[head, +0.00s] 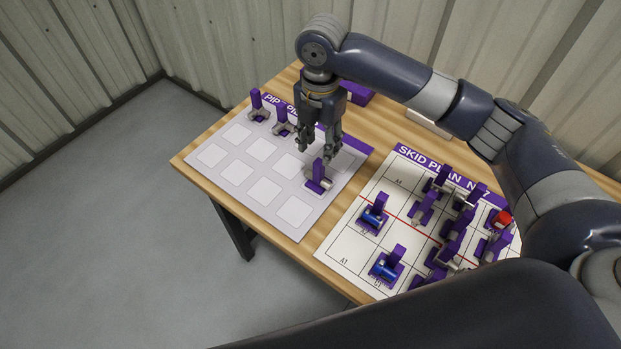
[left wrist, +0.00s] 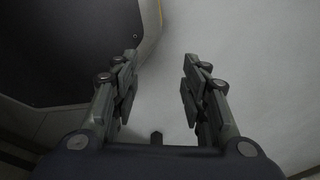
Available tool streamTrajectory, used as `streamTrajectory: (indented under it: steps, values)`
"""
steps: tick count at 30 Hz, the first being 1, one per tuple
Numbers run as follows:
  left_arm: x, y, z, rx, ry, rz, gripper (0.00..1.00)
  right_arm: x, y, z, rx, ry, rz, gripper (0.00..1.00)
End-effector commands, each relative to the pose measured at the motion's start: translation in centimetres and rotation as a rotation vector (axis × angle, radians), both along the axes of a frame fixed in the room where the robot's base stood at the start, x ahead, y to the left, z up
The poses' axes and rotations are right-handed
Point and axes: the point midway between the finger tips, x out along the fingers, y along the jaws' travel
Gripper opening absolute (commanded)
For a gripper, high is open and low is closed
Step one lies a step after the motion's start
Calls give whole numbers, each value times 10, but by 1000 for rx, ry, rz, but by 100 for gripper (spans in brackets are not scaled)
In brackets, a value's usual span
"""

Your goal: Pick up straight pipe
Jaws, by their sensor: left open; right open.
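A pipe piece with an upright purple grip (head: 318,174) and a short grey part stands on the white pad mat (head: 236,181). I take it for the straight pipe, but its shape is partly unclear. My right gripper (head: 318,152) hangs over it, pointing down, open and empty, with its fingertips near the top of the purple grip. I cannot tell whether they touch it. My left gripper (left wrist: 158,88) shows only in the left wrist view, open and empty above the grey floor.
Two similar purple-gripped pieces (head: 257,106) (head: 282,120) stand at the mat's back left. The skid plan board (head: 345,249) on the right holds several purple fixtures, two blue-bodied parts (head: 374,215) (head: 386,266) and a red part (head: 502,219). The mat's front pads are empty.

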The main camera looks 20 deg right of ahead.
Motion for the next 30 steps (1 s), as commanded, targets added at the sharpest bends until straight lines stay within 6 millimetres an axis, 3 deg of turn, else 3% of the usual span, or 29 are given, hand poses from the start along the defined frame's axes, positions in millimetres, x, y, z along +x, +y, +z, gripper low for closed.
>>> streamTrajectory:
  steps: [3, 7, 11, 19, 28, 30]
  values:
    - [-17, -16, 3, -18, 22, -5, 41, -1, 0, -19, 0, 4, -1, 42]
    - [-23, -17, 3, -19, 32, -6, 41, 0, 0, -31, 0, 1, 1, 42]
    - [-20, -8, 6, -9, 28, -6, 41, -1, -1, -40, 1, 3, 0, 42]
    - [-3, 5, 16, 6, 5, 0, 41, -3, -3, -79, 0, 3, 2, 42]
    - [-4, -1, 16, -1, 4, 1, 41, -2, -3, -86, 1, 0, 2, 42]
    - [-5, -4, 16, -4, 7, 1, 41, -2, -2, -86, 1, 0, 2, 28]
